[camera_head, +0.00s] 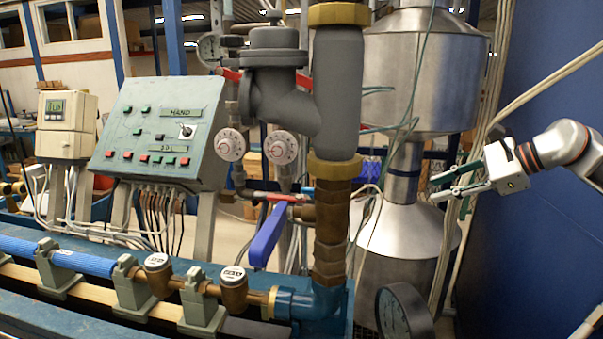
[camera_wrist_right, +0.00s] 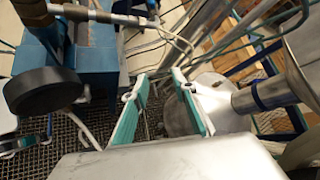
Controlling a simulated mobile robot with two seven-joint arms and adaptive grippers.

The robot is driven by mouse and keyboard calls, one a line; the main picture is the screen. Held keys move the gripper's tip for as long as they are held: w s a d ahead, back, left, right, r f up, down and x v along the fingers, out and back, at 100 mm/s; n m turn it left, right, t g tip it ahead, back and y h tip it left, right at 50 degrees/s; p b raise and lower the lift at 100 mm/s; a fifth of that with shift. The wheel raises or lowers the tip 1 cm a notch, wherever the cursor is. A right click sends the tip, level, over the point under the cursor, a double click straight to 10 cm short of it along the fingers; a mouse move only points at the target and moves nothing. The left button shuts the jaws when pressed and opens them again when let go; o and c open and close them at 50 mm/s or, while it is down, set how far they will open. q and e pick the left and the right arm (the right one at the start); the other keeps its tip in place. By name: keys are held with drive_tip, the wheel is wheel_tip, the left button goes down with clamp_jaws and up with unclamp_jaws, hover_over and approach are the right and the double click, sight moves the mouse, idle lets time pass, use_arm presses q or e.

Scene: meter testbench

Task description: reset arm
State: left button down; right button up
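My right arm (camera_head: 568,146) comes in from the right edge of the head view. My right gripper (camera_head: 434,188) points left, in front of the steel vessels as the head view sees it. Its two fingers are apart with nothing between them. In the right wrist view the gripper (camera_wrist_right: 160,80) shows two green-padded fingers spread apart, over the floor grating and steel vessel. I cannot tell its exact distance from the vessel. My left arm and gripper are not in view.
A grey-and-brass vertical pipe (camera_head: 337,100) with a blue lever valve (camera_head: 268,237) stands mid-view. A control panel (camera_head: 160,128) is left. Steel vessels (camera_head: 420,75) stand behind the gripper, and a gauge (camera_head: 400,310) is below. A blue wall (camera_head: 545,250) is right.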

drive_tip(key=s+a+f+m+t+y, duration=0.1)
drive_tip(key=s+a+f+m, duration=0.15)
drive_tip(key=f+m, duration=0.35)
drive_tip(key=s+a+f+m+t+y, duration=0.1)
drive_tip(key=s+f+m+y, duration=0.2)
drive_tip(key=f, duration=0.5)
drive_tip(key=s+a+f+m+t, duration=0.1)
drive_tip(key=s+a+f+m, duration=0.1)
drive_tip(key=f+m, duration=0.5)
drive_tip(key=s+d+f+m+h, duration=0.3)
drive_tip(key=s+d+f+m, duration=0.2)
drive_tip(key=s+f+m, duration=0.4)
drive_tip(key=s+d+f+m+g+h, duration=0.1)
drive_tip(key=s+d+f+m+h, duration=0.3)
drive_tip(key=s+f+m, duration=0.5)
drive_tip(key=s+d+f+m+h, duration=0.3)
drive_tip(key=s+d+f+m, duration=0.25)
drive_tip(key=s+f, duration=0.6)
drive_tip(key=a+f+m+t, duration=0.1)
drive_tip(key=a+m, duration=0.8)
drive_tip(key=a, duration=1.3)
drive_tip(key=shift+t, duration=0.3)
drive_tip(key=shift+w+a+f+m, duration=0.1)
drive_tip(key=shift+m, duration=0.15)
